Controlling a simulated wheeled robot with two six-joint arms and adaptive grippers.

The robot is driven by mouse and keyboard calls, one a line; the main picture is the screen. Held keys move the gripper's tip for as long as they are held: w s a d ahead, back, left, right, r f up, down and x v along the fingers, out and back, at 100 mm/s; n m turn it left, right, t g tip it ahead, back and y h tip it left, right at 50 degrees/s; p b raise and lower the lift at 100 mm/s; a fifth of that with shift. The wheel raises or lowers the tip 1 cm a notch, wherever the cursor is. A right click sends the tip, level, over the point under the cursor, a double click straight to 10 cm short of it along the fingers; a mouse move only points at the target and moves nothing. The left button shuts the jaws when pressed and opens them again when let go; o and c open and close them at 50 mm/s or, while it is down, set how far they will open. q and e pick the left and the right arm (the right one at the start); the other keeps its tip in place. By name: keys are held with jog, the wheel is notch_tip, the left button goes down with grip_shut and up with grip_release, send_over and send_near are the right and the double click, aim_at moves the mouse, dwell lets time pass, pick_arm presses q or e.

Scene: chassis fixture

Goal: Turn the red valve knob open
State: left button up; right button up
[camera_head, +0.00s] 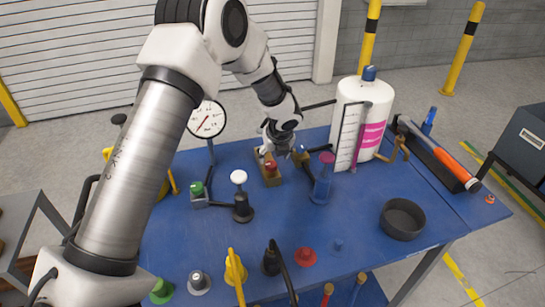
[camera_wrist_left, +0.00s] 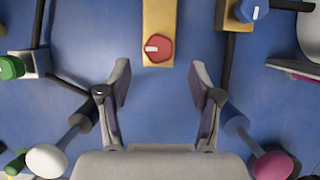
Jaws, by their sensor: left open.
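The red valve knob (camera_wrist_left: 158,47) is a faceted red cap with a white mark, on a brass block (camera_wrist_left: 158,15). In the head view the red knob (camera_head: 271,164) sits on its block (camera_head: 268,176) near the middle of the blue table. My left gripper (camera_wrist_left: 161,82) is open and empty. In the wrist view its two fingers stand wide apart, with the knob centred just beyond the tips. In the head view my left gripper (camera_head: 277,148) hangs close by the knob, and its fingers are hard to make out. My right gripper is not in view.
Close around stand a green knob (camera_wrist_left: 11,68), a blue knob (camera_wrist_left: 251,10), a white-topped post (camera_wrist_left: 47,160) and a magenta-topped post (camera_wrist_left: 272,165). A white tank (camera_head: 362,95) stands behind to the right. A dark bowl (camera_head: 402,218) is at the table's right.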

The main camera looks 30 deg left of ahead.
aim_at(271, 163)
pick_arm(q)
jog(key=x, duration=0.6)
jog(key=shift+w+a+r+p, duration=0.1)
jog(key=shift+w+a+p, duration=0.05)
jog(key=shift+a+p, duration=0.15)
jog(key=shift+d+r, duration=0.2)
jog(key=shift+s+d+r, duration=0.15)
jog(key=shift+s, duration=0.15)
jog(key=c, duration=1.1)
jog(key=shift+c, duration=0.2)
